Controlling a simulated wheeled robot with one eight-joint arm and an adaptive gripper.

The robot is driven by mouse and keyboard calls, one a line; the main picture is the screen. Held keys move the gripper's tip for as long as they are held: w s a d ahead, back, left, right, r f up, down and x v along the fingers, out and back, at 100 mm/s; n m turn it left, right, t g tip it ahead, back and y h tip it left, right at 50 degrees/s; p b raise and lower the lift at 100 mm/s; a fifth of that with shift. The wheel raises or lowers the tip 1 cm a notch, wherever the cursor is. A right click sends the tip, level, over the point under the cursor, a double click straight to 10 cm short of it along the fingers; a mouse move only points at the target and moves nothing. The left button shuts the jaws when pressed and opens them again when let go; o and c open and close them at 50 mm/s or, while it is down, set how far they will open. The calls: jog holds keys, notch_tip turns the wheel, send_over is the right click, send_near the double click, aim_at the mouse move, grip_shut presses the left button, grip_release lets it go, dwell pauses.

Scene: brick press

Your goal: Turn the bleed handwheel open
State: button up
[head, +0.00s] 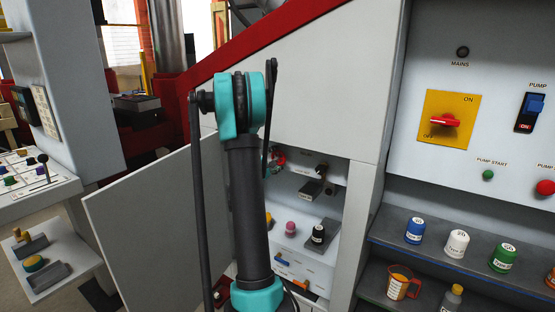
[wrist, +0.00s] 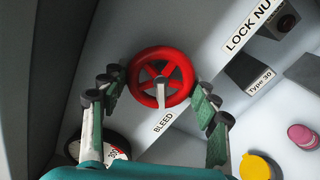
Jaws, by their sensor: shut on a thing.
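The red bleed handwheel (wrist: 160,54) is on the pale panel of the cabinet, above the BLEED label (wrist: 163,122). It has a red rim, spokes and a grey centre piece. My gripper (wrist: 158,84) is shut on the handwheel, with one finger at each side of its rim. In the head view my arm covers most of the gripper, and only a small red part of the wheel (head: 278,158) shows beside it, inside the open cabinet. How far the wheel is turned cannot be told.
An open cabinet door (head: 145,222) stands left of my arm. A LOCK NUT label (wrist: 247,27) is to the right of the wheel. Several jars stand on the right shelf (head: 385,232).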

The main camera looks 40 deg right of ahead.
jog(key=n, duration=0.4)
jog(key=shift+f+n, duration=0.15)
jog(key=shift+n, duration=0.15)
jog(key=n, duration=0.4)
jog(key=shift+s, duration=0.1)
jog(key=shift+n, duration=0.3)
jog(key=o, duration=1.2)
jog(key=shift+c, duration=0.2)
jog(key=shift+a, duration=0.1)
jog(key=v, duration=1.1)
jog(key=shift+s+a, duration=0.2)
jog(key=shift+a, duration=0.1)
jog(key=shift+a+f, duration=0.1)
